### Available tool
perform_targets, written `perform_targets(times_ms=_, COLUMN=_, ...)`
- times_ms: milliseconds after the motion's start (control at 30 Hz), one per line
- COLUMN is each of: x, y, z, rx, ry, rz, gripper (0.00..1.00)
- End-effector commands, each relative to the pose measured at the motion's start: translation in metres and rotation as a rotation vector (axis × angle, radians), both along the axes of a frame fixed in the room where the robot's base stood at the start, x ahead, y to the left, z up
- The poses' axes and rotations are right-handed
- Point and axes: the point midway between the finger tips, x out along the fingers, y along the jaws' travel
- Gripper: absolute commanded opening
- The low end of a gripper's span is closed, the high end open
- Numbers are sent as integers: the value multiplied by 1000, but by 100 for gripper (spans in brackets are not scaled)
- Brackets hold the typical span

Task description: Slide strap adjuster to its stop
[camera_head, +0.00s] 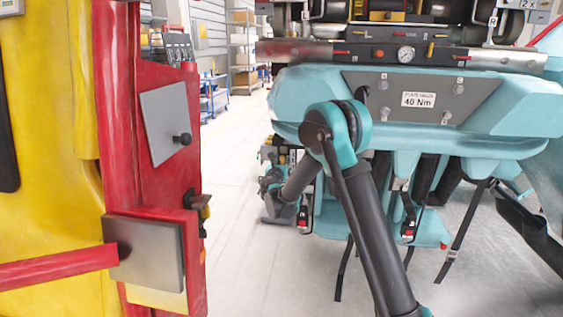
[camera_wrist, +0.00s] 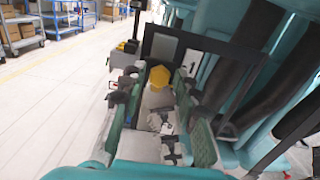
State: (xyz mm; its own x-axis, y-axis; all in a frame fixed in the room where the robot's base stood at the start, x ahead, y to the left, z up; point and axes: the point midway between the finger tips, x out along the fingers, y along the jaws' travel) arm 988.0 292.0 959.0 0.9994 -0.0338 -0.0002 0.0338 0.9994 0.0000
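In the head view, dark straps hang under the teal seat row. One carries a small dark buckle with a red part (camera_head: 303,218), and another carries a similar red-marked buckle (camera_head: 408,228). I cannot tell which one is the strap adjuster. In the wrist view, my gripper (camera_wrist: 157,84) is open, its two green-padded fingers wide apart. A yellow hexagonal piece (camera_wrist: 159,76) shows between the fingertips, in front of a dark frame (camera_wrist: 190,46). No contact with the fingers is clear. In the head view, my gripper is small and partly hidden behind my arm.
A red and yellow structure with grey plates (camera_head: 164,125) stands close on the left. Shelves (camera_head: 243,50) and a blue cart (camera_head: 213,95) stand far back. Pale floor lies between.

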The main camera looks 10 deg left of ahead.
Motion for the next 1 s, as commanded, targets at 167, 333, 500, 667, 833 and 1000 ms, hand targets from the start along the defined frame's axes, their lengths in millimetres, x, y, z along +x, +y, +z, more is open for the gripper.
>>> perform_targets(times_ms=167, x=0, y=0, z=0, rx=0, ry=0, rz=0, gripper=5)
perform_targets(times_ms=333, x=0, y=0, z=0, rx=0, ry=0, rz=0, gripper=0)
perform_targets(times_ms=500, x=0, y=0, z=-1, rx=0, ry=0, rz=0, gripper=0)
perform_targets(times_ms=667, x=0, y=0, z=-19, rx=0, ry=0, rz=0, gripper=0)
perform_targets(times_ms=833, x=0, y=0, z=-46, rx=0, ry=0, rz=0, gripper=0)
perform_targets(times_ms=1000, x=-1, y=0, z=-58, rx=0, ry=0, rz=0, gripper=0)
